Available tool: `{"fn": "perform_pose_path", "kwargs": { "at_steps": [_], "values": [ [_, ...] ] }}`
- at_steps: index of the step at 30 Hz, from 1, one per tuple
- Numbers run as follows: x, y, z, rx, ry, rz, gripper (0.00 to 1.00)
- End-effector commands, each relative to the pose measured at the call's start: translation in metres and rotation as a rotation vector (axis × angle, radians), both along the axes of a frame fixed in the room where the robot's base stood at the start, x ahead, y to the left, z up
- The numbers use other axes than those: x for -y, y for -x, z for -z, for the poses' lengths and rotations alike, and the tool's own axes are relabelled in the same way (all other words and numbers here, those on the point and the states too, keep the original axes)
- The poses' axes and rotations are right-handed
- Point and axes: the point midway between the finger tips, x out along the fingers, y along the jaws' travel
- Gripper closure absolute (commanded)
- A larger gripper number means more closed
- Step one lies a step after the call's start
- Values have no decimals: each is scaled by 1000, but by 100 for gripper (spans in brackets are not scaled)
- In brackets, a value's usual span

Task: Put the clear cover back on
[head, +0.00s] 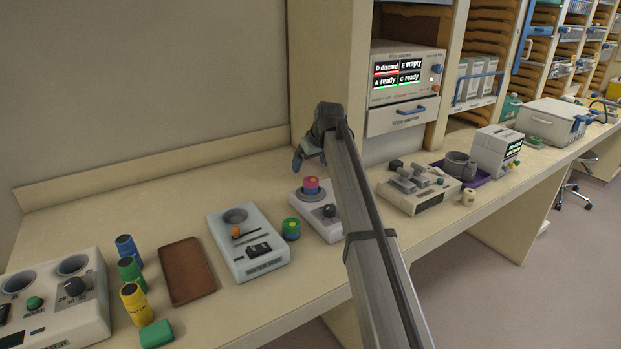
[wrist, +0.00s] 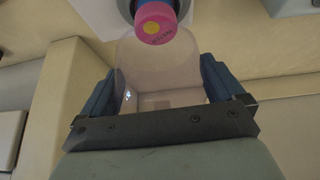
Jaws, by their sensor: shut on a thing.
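The clear cover (wrist: 142,68) shows in the wrist view as a faint see-through shape between my fingers. My gripper (head: 300,160) is shut on it, with blue fingers on either side. In the head view the cover cannot be made out. A vial with a pink cap and yellow dot (wrist: 155,24) stands just beyond the cover's far edge. In the head view the same pink and blue vial (head: 311,186) sits in a small pale device (head: 326,224) with a black knob, in front of and below my gripper. My arm hides that device's right side.
Right of my arm are a switch box (head: 420,190) and a purple tray (head: 477,176). A shelf unit with a display (head: 402,76) stands behind.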

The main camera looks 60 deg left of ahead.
Motion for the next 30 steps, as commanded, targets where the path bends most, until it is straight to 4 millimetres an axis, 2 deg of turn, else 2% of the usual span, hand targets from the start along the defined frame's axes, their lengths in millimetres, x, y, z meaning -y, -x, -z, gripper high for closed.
{"fn": "perform_pose_path", "kwargs": {
  "at_steps": [14, 30],
  "values": [
    [1, 0, 9, -26, -11, 58, 36],
    [1, 0, 50, -26, -11, 58, 36]
  ]
}}
